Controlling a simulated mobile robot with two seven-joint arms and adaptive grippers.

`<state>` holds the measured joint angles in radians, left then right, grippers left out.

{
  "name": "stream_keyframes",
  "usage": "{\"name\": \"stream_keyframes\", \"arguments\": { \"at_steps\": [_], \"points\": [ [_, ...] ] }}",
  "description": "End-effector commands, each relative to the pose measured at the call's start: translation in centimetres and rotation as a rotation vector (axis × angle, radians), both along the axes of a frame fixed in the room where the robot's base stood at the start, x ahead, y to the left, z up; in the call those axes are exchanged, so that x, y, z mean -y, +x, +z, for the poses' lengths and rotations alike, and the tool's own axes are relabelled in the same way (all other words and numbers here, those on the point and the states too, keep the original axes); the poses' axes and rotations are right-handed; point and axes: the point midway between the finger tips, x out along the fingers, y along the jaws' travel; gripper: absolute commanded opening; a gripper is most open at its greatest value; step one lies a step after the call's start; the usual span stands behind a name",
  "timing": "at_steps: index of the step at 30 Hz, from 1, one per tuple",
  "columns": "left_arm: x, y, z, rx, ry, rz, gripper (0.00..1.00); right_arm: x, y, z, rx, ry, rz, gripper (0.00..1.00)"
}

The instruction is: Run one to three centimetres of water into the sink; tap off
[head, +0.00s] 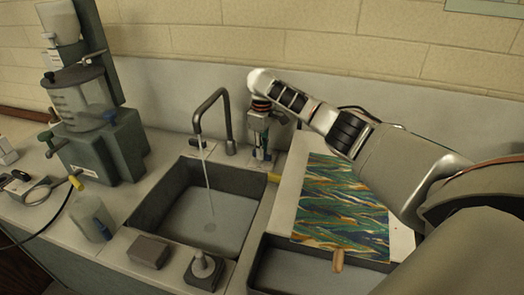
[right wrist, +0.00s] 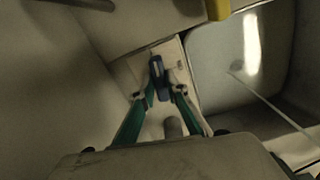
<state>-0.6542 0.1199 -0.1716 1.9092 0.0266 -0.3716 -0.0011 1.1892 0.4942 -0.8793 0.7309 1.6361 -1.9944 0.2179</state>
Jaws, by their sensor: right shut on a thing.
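The dark tap (head: 212,105) arches over the left back of the sink (head: 262,205). A thin water stream (head: 207,187) runs from its spout and makes a ripple in the shallow water (head: 212,228) on the sink floor; the depth cannot be read. My right gripper (head: 260,157) points down behind the sink, right of the tap. In the right wrist view its fingers (right wrist: 160,92) are shut on a small dark blue piece, which looks like the tap lever (right wrist: 157,70). The stream (right wrist: 275,112) and sink (right wrist: 222,42) show there too. My left gripper is out of view.
A bottle (head: 92,216) and a grey machine (head: 105,150) stand left.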

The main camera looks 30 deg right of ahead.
Motion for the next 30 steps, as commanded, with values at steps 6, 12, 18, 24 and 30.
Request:
{"name": "stream_keyframes", "arguments": {
  "at_steps": [6,12,18,24,30],
  "points": [
    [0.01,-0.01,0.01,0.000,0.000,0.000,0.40,-0.01,0.07,0.11,0.002,0.000,0.112,0.00],
    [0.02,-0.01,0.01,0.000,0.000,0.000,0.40,0.02,0.10,0.17,0.003,-0.001,0.165,0.00],
    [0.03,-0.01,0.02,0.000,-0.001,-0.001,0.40,0.03,0.10,0.19,0.003,-0.001,0.181,0.00],
    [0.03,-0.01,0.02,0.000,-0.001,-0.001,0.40,0.03,0.11,0.19,0.004,-0.001,0.183,0.00],
    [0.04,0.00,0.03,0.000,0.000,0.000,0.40,0.01,0.10,0.18,0.003,-0.001,0.182,0.31]
  ]
}}
